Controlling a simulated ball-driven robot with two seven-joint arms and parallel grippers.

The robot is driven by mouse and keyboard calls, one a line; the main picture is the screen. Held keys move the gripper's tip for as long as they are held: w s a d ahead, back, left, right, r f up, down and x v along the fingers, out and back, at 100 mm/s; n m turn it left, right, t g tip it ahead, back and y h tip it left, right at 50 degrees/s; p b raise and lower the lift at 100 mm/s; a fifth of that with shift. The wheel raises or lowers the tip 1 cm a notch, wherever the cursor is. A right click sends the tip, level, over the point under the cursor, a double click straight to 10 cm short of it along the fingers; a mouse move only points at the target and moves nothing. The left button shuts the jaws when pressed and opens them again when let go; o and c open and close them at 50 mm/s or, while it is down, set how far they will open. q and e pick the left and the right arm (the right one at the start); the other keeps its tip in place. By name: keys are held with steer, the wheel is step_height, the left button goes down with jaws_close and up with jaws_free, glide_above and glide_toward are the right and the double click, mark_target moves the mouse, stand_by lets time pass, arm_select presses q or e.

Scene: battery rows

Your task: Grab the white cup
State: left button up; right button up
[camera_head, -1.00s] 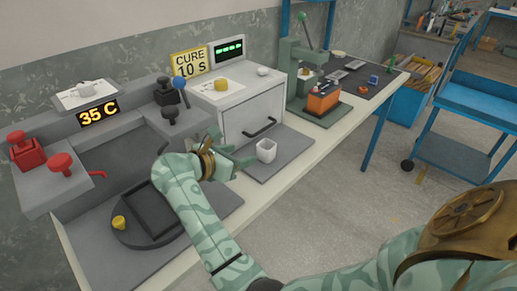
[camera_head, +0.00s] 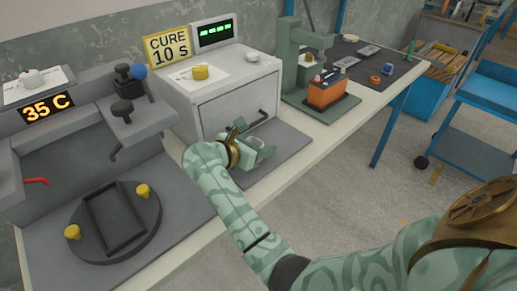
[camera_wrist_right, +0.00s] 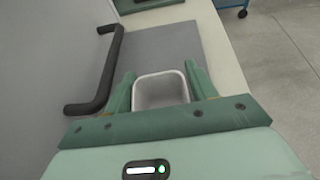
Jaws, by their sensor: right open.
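The white cup (camera_wrist_right: 162,92) is a small, square, open-topped vessel. It stands upright on the grey mat in front of the cure oven. In the wrist view it sits between the two fingers of my right gripper (camera_wrist_right: 160,78), which is open around it. I cannot tell whether either finger touches the cup. In the head view my right gripper (camera_head: 252,150) is at the mat below the oven handle and mostly hides the cup. My left gripper is not in view.
The cure oven (camera_head: 225,118) with its dark handle (camera_wrist_right: 98,75) stands close beside the gripper. A round dark plate with yellow knobs (camera_head: 135,235) is at the left. The grey mat (camera_wrist_right: 180,45) is clear beyond the cup.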

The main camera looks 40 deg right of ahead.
steer(key=shift+a+r, duration=0.25)
steer(key=shift+a, duration=0.1)
steer(key=shift+c, duration=0.9)
steer(key=c, duration=0.6)
steer(key=shift+o, duration=0.2)
steer(key=shift+d, duration=0.1)
